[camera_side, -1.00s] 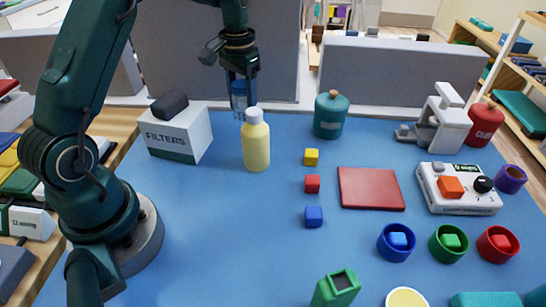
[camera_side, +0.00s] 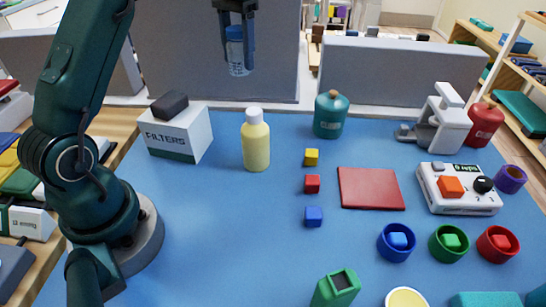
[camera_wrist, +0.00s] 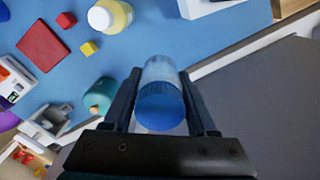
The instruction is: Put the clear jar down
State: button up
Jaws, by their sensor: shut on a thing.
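The clear jar (camera_side: 238,66) has a blue lid and hangs upright in the air, in front of the grey partition at the back. My gripper (camera_side: 236,42) is shut on it, with one finger on each side near the lid. In the wrist view the jar (camera_wrist: 160,75) sits between the two fingers of my gripper (camera_wrist: 162,100), its blue lid towards the camera. The blue mat (camera_side: 210,230) lies below and nearer the side camera.
A yellow bottle (camera_side: 256,145) stands near the jar's side of the mat, beside a filters box (camera_side: 185,142). A teal jar (camera_side: 330,116) stands to the right. Small cubes (camera_side: 312,184) and a red square (camera_side: 371,188) lie mid-mat. The left-front mat is clear.

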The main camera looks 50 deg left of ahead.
jog(key=s+d+m, duration=1.4)
jog(key=s+d, duration=0.2)
jog(key=d, duration=0.2)
jog(key=shift+n, duration=0.3)
jog(key=s+d+f, duration=0.1)
jog(key=d+f, duration=0.2)
jog(key=f, duration=0.1)
jog(key=s+d+f, duration=0.1)
jog(key=d+f, duration=0.2)
jog(key=f, duration=0.1)
jog(key=s+d+f, duration=0.1)
jog(key=d+f, duration=0.3)
jog(key=shift+s, duration=0.35)
jog(key=shift+f, duration=2)
jog(key=shift+f, duration=0.1)
jog(key=o, duration=1.4)
jog(key=shift+c, duration=0.2)
